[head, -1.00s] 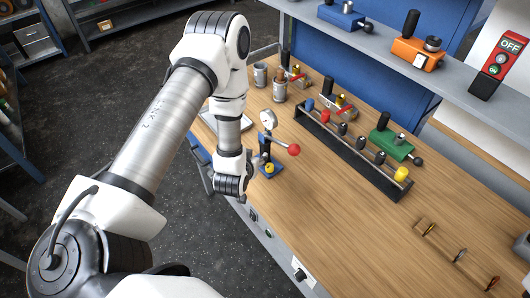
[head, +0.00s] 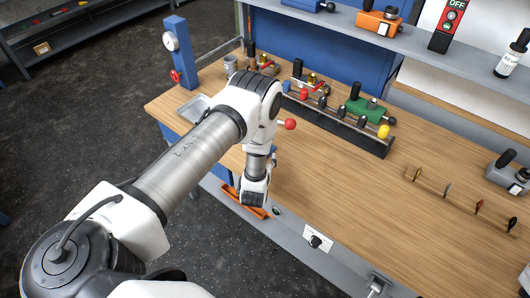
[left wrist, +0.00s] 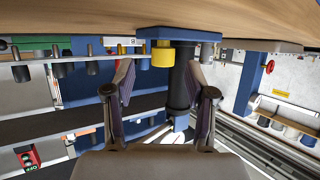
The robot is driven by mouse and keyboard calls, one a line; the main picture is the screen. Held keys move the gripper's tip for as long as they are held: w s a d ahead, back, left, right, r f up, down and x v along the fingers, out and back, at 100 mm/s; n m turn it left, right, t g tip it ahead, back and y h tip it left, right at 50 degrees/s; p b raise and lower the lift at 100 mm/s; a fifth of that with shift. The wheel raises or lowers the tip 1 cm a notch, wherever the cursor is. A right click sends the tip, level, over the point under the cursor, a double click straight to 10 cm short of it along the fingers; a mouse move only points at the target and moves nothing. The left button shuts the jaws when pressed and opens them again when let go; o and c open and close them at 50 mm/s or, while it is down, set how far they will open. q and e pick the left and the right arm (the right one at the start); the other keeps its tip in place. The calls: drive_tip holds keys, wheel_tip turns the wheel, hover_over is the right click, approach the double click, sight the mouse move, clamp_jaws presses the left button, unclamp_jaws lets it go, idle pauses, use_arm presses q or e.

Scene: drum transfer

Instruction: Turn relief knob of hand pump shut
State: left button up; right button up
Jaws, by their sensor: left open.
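The hand pump shows upside down in the left wrist view, with a blue base (left wrist: 178,35) at the bench top, a dark cylinder (left wrist: 184,80) and a yellow relief knob (left wrist: 162,54) beside it. My left gripper (left wrist: 163,100) is open, its two fingers apart with the dark cylinder behind the gap. The yellow knob lies between the finger lines, ahead of the tips; I cannot tell contact. In the head view my left wrist (head: 255,190) is at the bench's front edge and my arm hides most of the pump. The red ball of its lever (head: 290,124) shows. My right gripper is not in view.
A black rack (head: 335,125) with several coloured knobs stands behind the pump. A green device (head: 364,110) is beyond it. A rod with several small discs (head: 445,190) lies to the right. The bench top (head: 340,195) between is clear. A shelf (head: 340,22) overhangs the back.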

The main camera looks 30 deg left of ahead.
use_arm(q)
drive_tip(key=shift+w+a+f+p, duration=0.25)
drive_tip(key=shift+w+a+p, duration=0.05)
drive_tip(key=shift+w+a, duration=0.55)
drive_tip(key=shift+w+a+f, duration=0.1)
drive_tip(key=shift+w+f, duration=0.05)
drive_tip(key=shift+w, duration=0.15)
drive_tip(key=shift+w+f, duration=0.25)
drive_tip(key=shift+w, duration=0.15)
drive_tip(key=shift+s+r, duration=0.1)
drive_tip(key=shift+s, duration=0.05)
clamp_jaws()
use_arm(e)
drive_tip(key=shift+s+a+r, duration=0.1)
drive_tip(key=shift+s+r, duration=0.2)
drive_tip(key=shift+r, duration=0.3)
